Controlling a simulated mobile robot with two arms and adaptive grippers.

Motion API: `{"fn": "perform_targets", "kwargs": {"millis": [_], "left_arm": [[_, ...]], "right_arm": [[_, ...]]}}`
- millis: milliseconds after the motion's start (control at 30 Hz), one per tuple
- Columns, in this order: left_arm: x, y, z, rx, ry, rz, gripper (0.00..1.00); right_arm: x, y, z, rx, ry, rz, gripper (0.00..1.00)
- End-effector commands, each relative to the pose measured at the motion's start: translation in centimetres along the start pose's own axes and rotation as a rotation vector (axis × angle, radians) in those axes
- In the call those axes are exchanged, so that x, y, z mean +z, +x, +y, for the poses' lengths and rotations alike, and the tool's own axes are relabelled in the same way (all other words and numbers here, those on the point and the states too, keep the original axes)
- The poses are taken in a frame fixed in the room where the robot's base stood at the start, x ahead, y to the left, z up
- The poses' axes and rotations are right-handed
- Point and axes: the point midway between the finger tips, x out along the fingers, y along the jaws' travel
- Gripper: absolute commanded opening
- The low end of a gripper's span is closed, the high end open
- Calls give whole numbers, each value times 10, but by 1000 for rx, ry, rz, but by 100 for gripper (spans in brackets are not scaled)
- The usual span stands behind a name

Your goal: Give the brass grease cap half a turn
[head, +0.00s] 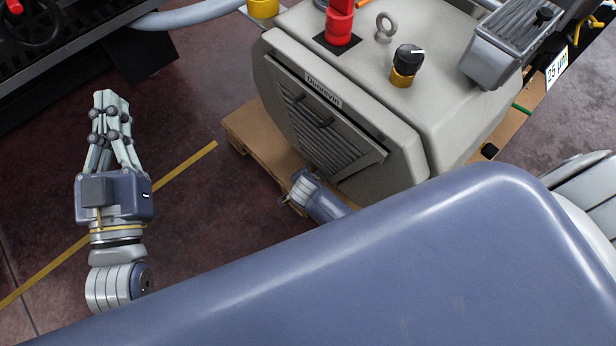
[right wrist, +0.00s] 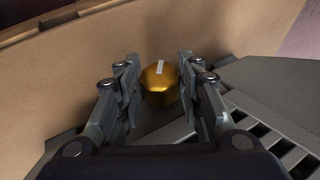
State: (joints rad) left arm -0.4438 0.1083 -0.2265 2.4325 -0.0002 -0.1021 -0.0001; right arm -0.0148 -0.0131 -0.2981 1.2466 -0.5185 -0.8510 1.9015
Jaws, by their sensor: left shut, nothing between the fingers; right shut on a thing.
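The brass grease cap (right wrist: 160,88) shows in the right wrist view as a small faceted gold cap with a white mark on top. The mark points toward the top of the picture. My right gripper (right wrist: 160,70) is shut on it, one finger at each side. In the head view I cannot make out the cap, and my large blue-grey arm link covers much of the lower right. My left gripper (head: 111,97) is shut and empty, pointing up the picture over the floor, well left of the machine.
A beige machine (head: 440,115) with a louvred front panel stands on a wooden pallet (head: 250,130). On its top are a red fitting (head: 340,25), a lifting eye (head: 385,26) and a black knob (head: 408,58) on a brass base. The floor around my left gripper is clear.

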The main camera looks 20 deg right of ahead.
Motion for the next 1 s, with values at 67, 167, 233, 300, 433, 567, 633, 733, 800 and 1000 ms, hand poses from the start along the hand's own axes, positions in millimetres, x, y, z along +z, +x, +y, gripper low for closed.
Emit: {"fn": "perform_targets", "kwargs": {"millis": [67, 167, 233, 300, 433, 567, 633, 733, 800, 1000], "left_arm": [[-1, 0, 0, 0, 0, 7, 0], [-2, 0, 0, 0, 0, 11, 0], [-2, 0, 0, 1, 0, 14, 0], [-3, 0, 0, 1, -1, 16, 0], [-3, 0, 0, 1, -1, 16, 0], [-3, 0, 1, 1, -1, 16, 0], [-3, 0, 1, 1, -1, 16, 0], [-3, 0, 1, 1, -2, 15, 0], [-2, 0, 1, 1, -2, 15, 0], [-4, 1, 1, 2, -2, 19, 0]], "right_arm": [[0, 1, 3, -4, 6, 0, 10], [0, 1, 3, -10, 8, 1, 10], [-1, 1, 3, -11, 8, 1, 10], [-1, 1, 3, -12, 8, 1, 10], [-1, 1, 3, -11, 8, 1, 10], [-1, 1, 3, -11, 8, 1, 48], [-1, 1, 2, -12, 8, 1, 54], [0, 0, 2, -13, 7, 0, 54], [0, 0, 2, -14, 7, 0, 54], [0, -2, 1, -15, 8, -1, 54]]}}
